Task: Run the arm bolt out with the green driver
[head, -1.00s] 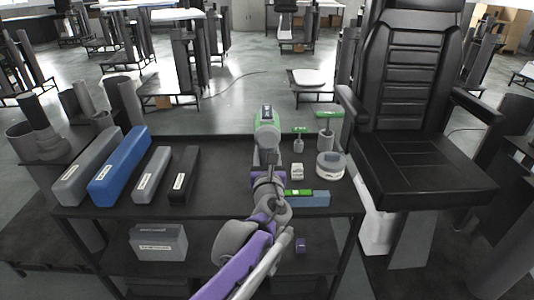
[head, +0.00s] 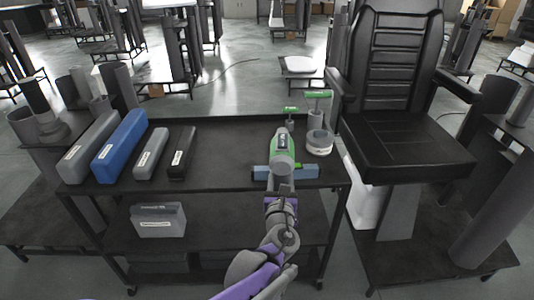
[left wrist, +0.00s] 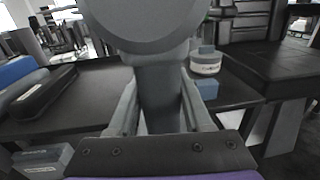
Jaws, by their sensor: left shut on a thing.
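The green and grey driver (head: 283,148) is held upright in my left gripper (head: 281,184), above the right part of the black cart. In the left wrist view the driver's grey body (left wrist: 155,22) fills the top middle, and its grip (left wrist: 158,95) sits between the two fingers. My left gripper is shut on it. The black chair (head: 397,60) stands to the right, apart from the driver, with armrests on both sides (head: 347,88). I cannot make out the arm bolt. My right gripper is not in view.
Blue (head: 120,147) and grey boxes lie at the left. The cart's middle is clear.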

